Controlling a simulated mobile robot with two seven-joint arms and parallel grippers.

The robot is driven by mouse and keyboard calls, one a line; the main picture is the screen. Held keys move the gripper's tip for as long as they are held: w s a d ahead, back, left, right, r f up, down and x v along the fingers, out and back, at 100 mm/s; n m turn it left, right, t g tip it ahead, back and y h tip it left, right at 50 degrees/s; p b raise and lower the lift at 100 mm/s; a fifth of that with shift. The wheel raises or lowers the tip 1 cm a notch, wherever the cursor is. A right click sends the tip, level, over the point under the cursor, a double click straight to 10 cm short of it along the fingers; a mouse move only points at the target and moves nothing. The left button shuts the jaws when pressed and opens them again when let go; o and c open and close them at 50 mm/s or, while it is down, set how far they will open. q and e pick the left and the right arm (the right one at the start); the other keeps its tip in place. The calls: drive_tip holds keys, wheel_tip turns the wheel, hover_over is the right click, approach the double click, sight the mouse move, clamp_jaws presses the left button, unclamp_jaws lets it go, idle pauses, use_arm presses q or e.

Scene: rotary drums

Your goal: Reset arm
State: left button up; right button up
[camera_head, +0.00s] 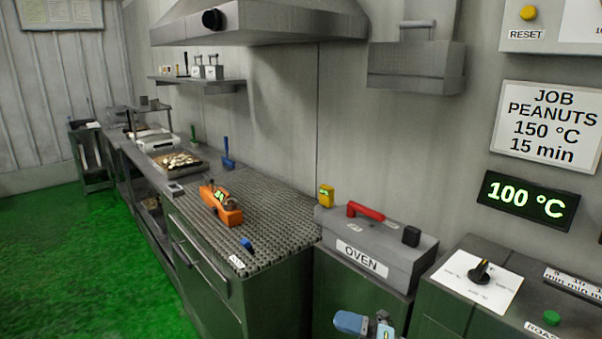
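No arm comes in from the left, and my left gripper is not visible.
A grey box labelled OVEN (375,250) with a red handle stands close beyond the arm. A control cabinet with a black knob (481,272) is at right. An orange device (221,205) lies on the perforated counter (275,212). Green floor (80,260) is clear at left.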

drive_tip(key=s+d+f+m+t+h, duration=0.2)
drive_tip(key=s+d+f+m+h, duration=0.25)
drive_tip(key=s+f+m, duration=0.4)
drive_tip(key=s+d+f+m+t+h, duration=0.1)
drive_tip(key=s+d+f+m+h, duration=0.35)
drive_tip(key=m, duration=0.75)
drive_tip(key=s+d+f+m+t+h, duration=0.2)
drive_tip(key=s+f+m+h, duration=0.5)
drive_tip(key=s+f+m, duration=0.25)
use_arm(q)
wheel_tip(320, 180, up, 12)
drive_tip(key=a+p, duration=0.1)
drive_tip(key=p, duration=1.2)
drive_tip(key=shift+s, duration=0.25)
use_arm(e)
wheel_tip(320, 180, up, 12)
drive_tip(key=s+d, duration=0.1)
drive_tip(key=shift+f, duration=0.15)
